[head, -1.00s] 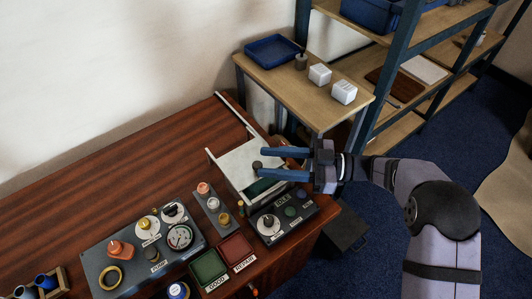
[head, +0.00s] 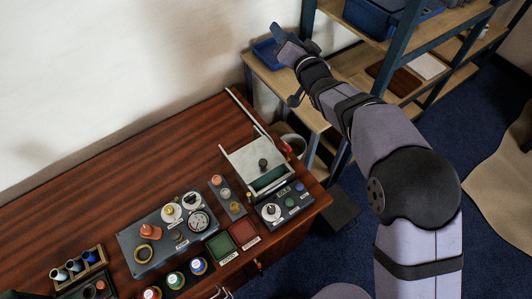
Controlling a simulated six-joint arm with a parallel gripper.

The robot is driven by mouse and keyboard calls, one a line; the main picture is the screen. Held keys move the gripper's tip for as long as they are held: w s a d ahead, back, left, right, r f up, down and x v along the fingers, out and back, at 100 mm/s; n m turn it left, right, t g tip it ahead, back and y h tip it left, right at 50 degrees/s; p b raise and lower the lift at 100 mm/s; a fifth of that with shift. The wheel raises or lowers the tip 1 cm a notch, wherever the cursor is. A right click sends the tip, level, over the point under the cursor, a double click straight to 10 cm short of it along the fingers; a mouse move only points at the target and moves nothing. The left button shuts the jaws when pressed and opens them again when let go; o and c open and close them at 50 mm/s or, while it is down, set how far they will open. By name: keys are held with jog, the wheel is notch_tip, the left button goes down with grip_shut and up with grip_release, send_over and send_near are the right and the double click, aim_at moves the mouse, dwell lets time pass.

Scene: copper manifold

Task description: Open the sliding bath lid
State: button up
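The bath (head: 285,186) stands near the right end of the bench. Its pale sliding lid (head: 245,157) covers most of the top, and a dark round knob (head: 263,163) stands on it. A dark green strip (head: 270,178) shows uncovered along the bath's near side, so the lid is partly open. My gripper (head: 279,36) is well away from the lid, up and beyond it, in front of the blue tray at the back shelf. Its fingers are seen at a steep angle and their gap is not clear. Nothing touches the knob.
A control box marked IDLE (head: 284,203) sits right in front of the bath. A dial panel (head: 150,245), a green bin (head: 220,245) and a red bin (head: 243,233) are nearer. A blue tray (head: 264,52) is on the shelf behind. The bench's left and back are clear.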

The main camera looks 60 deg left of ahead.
jog(key=w+d+f+m+h, duration=0.35)
jog(key=f+m, duration=0.25)
jog(key=f, duration=0.2)
jog(key=m+g+h, duration=0.9)
jog(key=m, duration=0.1)
send_near(263, 162)
jog(key=shift+s+f+t, duration=0.15)
jog(key=shift+s+t, duration=0.15)
jog(key=shift+a+f, duration=0.1)
jog(key=shift+p+x, duration=0.85)
jog(key=shift+x, duration=2.7)
